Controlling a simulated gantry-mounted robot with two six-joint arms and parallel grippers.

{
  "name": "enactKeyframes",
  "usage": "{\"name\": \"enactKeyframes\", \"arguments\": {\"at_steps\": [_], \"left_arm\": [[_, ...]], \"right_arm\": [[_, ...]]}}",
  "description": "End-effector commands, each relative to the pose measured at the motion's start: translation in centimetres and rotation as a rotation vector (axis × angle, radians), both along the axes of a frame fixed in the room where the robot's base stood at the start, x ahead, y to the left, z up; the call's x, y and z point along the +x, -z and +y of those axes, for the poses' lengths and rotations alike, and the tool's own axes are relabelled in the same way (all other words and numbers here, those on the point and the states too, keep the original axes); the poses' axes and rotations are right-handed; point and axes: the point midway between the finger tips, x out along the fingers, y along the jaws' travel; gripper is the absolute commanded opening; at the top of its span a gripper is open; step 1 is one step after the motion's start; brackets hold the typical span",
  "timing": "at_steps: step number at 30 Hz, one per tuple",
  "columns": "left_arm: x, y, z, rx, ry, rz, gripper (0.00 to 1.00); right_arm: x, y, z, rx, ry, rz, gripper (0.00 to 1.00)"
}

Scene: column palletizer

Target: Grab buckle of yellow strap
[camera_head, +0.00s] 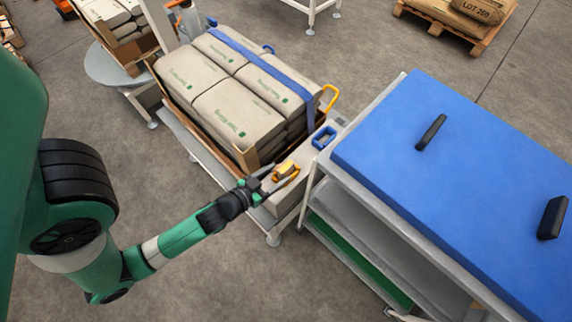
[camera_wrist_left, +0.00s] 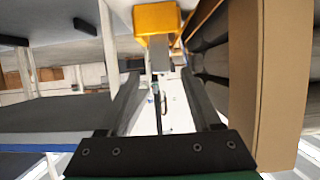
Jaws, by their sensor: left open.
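A yellow buckle (camera_head: 286,171) sits on the pale ledge at the near end of the sack stack. My left gripper (camera_head: 270,180) is right beside it, pointing at it from the lower left in the head view. In the left wrist view the buckle (camera_wrist_left: 157,17) shows at the top centre, beyond the tips of the two dark fingers. The left gripper (camera_wrist_left: 161,75) is open, with nothing between its fingers. I cannot tell whether a fingertip touches the buckle. My right gripper is not in view.
Stacked sacks (camera_head: 222,92) stand in a cardboard tray (camera_head: 246,158), close to the gripper; a blue strap (camera_head: 265,66) crosses them. A blue buckle (camera_head: 323,137) and an orange loop (camera_head: 330,98) are farther right. A blue-topped cart (camera_head: 450,170) stands at the right.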

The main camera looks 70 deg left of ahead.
Motion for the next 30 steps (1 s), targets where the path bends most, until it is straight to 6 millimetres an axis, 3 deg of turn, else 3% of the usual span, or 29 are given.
{"name": "enactKeyframes", "arguments": {"at_steps": [10,18,27,29,30], "left_arm": [[3.7,2.0,2.3,0.000,-0.001,-0.001,0.65],[4.0,2.1,2.5,0.000,0.000,0.001,0.65],[4.0,2.1,2.4,0.000,0.000,0.001,0.11],[4.0,2.1,2.4,0.000,0.000,0.001,0.00],[4.0,2.1,2.4,0.000,0.000,0.001,0.00]], "right_arm": [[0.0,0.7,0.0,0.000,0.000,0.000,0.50],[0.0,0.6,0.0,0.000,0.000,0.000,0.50],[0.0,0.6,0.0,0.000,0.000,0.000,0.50],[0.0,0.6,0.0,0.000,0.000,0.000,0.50],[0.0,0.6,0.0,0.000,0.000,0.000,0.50]]}}
